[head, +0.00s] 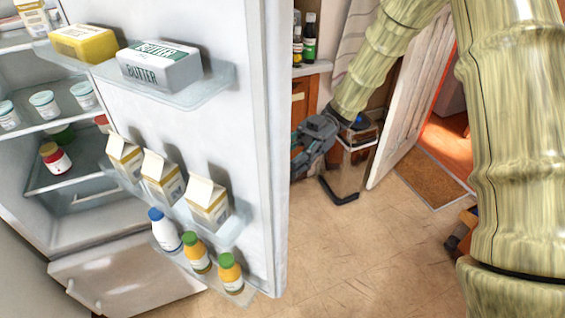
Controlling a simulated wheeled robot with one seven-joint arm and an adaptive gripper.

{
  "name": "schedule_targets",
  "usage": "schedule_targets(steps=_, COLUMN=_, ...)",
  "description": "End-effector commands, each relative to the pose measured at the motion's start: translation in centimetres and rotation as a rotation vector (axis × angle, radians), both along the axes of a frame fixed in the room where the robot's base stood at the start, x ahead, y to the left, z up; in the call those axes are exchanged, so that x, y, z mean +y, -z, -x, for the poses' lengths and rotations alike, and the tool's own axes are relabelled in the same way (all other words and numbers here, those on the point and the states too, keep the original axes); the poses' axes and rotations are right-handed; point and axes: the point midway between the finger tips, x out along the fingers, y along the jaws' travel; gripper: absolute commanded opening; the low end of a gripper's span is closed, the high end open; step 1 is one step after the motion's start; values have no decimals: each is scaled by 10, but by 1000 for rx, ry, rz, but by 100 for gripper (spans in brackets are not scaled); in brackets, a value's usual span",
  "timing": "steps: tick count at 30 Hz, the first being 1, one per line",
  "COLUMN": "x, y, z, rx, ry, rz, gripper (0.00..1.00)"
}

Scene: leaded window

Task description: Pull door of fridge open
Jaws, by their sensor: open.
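The fridge door (255,150) stands wide open, its inner side with loaded shelves facing the view. The fridge body (110,232) is at the left, its inside in plain sight. My gripper (298,156) is just right of the door's free edge, on the door's outer side. It is open, and its tips are partly hidden behind the door edge. I cannot tell whether it touches the door. The door's handle is not visible.
Butter packs (160,65), cartons (162,178) and bottles (196,252) sit on the door shelves. Behind my arm are a bin (353,168), a white room door (408,110) and a doormat (430,178). The tiled floor (350,250) right of the fridge door is clear.

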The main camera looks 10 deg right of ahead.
Motion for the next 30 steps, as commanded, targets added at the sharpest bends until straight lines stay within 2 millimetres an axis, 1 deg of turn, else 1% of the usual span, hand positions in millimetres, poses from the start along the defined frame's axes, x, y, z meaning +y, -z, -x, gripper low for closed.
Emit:
schedule_targets(steps=9, x=-45, y=1, z=-37, rx=-1, ry=2, rz=1, gripper=41)
schedule_targets(steps=15, x=-66, y=1, z=-55, rx=1, ry=2, rz=1, gripper=41)
schedule_targets(steps=21, x=-75, y=0, z=-62, rx=1, ry=1, rz=0, gripper=41)
schedule_targets(steps=30, x=-76, y=0, z=-63, rx=1, ry=1, rz=0, gripper=41)
